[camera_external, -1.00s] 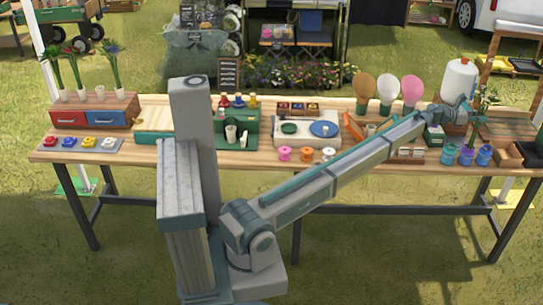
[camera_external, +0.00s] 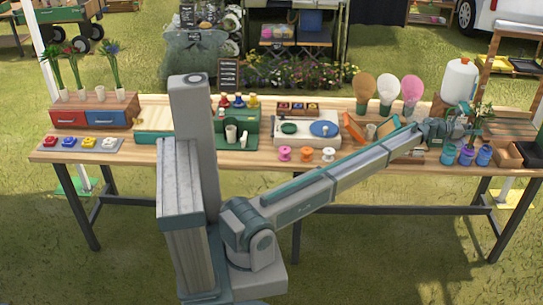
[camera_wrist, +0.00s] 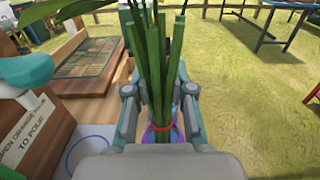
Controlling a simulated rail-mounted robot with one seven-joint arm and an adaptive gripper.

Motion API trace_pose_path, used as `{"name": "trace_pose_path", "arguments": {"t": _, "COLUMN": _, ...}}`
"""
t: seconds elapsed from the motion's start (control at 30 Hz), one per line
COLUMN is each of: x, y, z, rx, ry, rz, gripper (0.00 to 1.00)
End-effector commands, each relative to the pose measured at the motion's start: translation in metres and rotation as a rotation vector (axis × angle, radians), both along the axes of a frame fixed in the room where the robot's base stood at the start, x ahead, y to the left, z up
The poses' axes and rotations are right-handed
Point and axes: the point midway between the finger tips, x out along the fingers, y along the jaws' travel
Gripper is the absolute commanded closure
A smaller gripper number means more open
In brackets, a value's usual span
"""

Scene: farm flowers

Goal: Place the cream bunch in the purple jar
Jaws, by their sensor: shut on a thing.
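My gripper (camera_external: 474,129) is at the right end of the table, above a row of three small jars. In the wrist view my gripper (camera_wrist: 160,104) is shut on the bunch's long green stems (camera_wrist: 153,55), which stand roughly upright with a red band low on them. The bunch (camera_external: 484,112) shows as leafy green with small pale spots in the external view; its flower heads are outside the wrist view. The purple jar (camera_external: 466,157) is the middle one. Its purple rim (camera_wrist: 149,138) shows around the stems' lower end; I cannot tell whether the ends are inside it.
Bluish jars stand on the left (camera_external: 448,154) and right (camera_external: 484,155) of the purple one. A white jug (camera_external: 460,80) on a wooden stand is close behind my gripper. A dark box (camera_external: 509,156) is to the right.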

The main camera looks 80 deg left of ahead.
Motion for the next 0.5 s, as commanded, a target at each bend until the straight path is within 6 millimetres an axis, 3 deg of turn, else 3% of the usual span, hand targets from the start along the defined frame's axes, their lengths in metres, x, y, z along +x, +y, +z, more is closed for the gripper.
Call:
{"name": "trace_pose_path", "arguments": {"t": 0.03, "x": 0.0000, "y": 0.0000, "z": -0.0012, "rx": 0.000, "ry": 0.000, "rz": 0.000, "gripper": 0.74}}
{"name": "trace_pose_path", "arguments": {"t": 0.17, "x": 0.0000, "y": -0.0001, "z": -0.0008, "rx": 0.000, "ry": 0.000, "rz": 0.000, "gripper": 0.52}}
{"name": "trace_pose_path", "arguments": {"t": 0.5, "x": 0.0000, "y": 0.0000, "z": 0.0007, "rx": 0.000, "ry": 0.000, "rz": 0.000, "gripper": 0.52}}
